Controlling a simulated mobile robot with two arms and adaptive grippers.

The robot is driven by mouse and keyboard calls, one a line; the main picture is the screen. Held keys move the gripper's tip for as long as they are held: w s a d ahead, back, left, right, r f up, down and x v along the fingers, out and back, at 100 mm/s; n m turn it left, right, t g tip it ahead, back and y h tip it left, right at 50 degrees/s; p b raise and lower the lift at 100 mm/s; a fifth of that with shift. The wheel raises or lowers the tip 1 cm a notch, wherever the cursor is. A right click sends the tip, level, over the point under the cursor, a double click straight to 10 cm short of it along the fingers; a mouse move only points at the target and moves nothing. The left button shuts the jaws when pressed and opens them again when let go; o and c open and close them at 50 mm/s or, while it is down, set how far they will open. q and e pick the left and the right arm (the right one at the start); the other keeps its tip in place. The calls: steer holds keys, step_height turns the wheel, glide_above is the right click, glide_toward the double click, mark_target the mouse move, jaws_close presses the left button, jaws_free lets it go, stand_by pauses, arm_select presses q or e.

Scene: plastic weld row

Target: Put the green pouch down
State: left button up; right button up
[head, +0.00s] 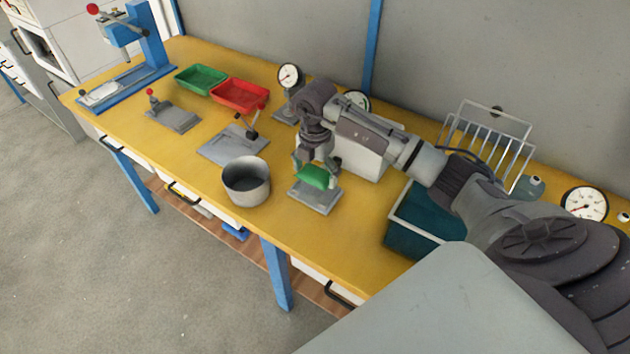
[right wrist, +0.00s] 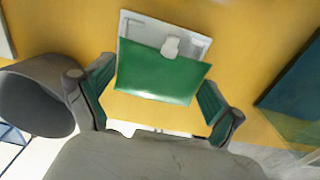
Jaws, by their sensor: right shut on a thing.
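The green pouch (head: 314,177) is between the fingertips of my right gripper (head: 317,171) in the head view. My right gripper is shut on it. The pouch is over a small grey plate (head: 322,203) on the yellow bench; I cannot tell whether they touch. In the right wrist view the pouch (right wrist: 165,80) lies broad and flat between the two fingers (right wrist: 157,95), with a small pale piece at its upper edge. The plate (right wrist: 130,28) shows behind it. My left gripper is not in view.
A grey metal pot (head: 246,182) stands left of the plate, and a teal bin (head: 400,239) is to its right. Green (head: 202,79) and red (head: 239,95) trays, a dial gauge stand (head: 290,77) and a wire rack (head: 488,137) are farther back on the yellow bench (head: 300,245).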

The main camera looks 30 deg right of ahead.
mark_target(315, 186)
step_height(315, 186, down, 4)
steer(key=shift+r+p, duration=0.1)
steer(key=shift+p, duration=0.35)
steer(key=shift+f, duration=0.25)
steer(key=shift+f, duration=0.1)
steer(key=o, duration=0.6)
steer(key=shift+s, duration=0.1)
steer(key=shift+o, duration=0.3)
